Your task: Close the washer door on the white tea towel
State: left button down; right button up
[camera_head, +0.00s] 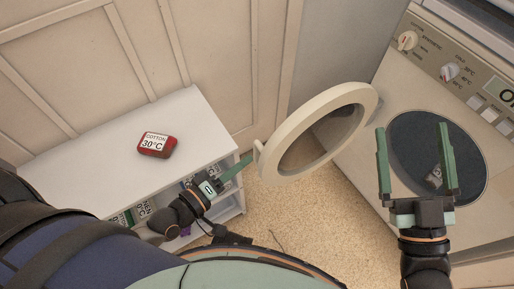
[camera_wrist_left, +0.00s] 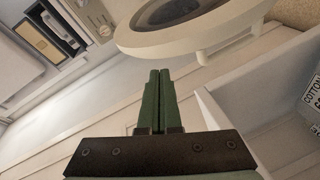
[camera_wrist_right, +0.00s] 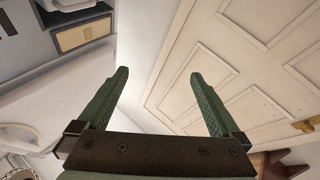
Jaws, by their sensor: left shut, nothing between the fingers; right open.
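The washer (camera_head: 350,140) is at the right of the head view. Its round cream door (camera_head: 283,143) with a glass middle stands wide open, swung to the left; its rim also shows at the top of the left wrist view (camera_wrist_left: 185,40). The dark drum opening (camera_head: 405,125) holds a small pale patch (camera_head: 433,177), perhaps the white tea towel, too small to tell. My left gripper (camera_head: 247,159) is shut and empty, its tips close to the door's handle (camera_head: 258,152); contact is unclear. My right gripper (camera_head: 411,127) is open and empty, in front of the opening and partly hiding it.
Panelled beige doors (camera_head: 95,65) line the back. Speckled floor (camera_head: 285,215) is clear between cabinet and washer.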

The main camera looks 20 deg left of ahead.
pick_arm(q)
jog(key=w+n+b, duration=0.1)
jog(key=w, duration=0.2)
jog(key=w+d+f+n+t+b, duration=0.1)
jog(key=w+n+b, duration=0.1)
jog(key=w, duration=0.2)
jog(key=w+n+t+b, duration=0.1)
jog(key=w+n, duration=0.1)
jog(key=w, duration=0.1)
jog(key=shift+w+d+f, duration=0.15)
jog(key=shift+w+f, duration=0.05)
jog(key=shift+f, duration=0.1)
pick_arm(e)
jog(key=s+r+n+t+y, duration=0.1)
jog(key=s+r+n+y, duration=0.3)
jog(key=s+y, duration=0.1)
jog(key=shift+s+a+n+y, duration=0.35)
jog(key=shift+a+y, duration=0.1)
jog(key=shift+y, duration=0.35)
pick_arm(q)
jog(key=shift+s, duration=0.1)
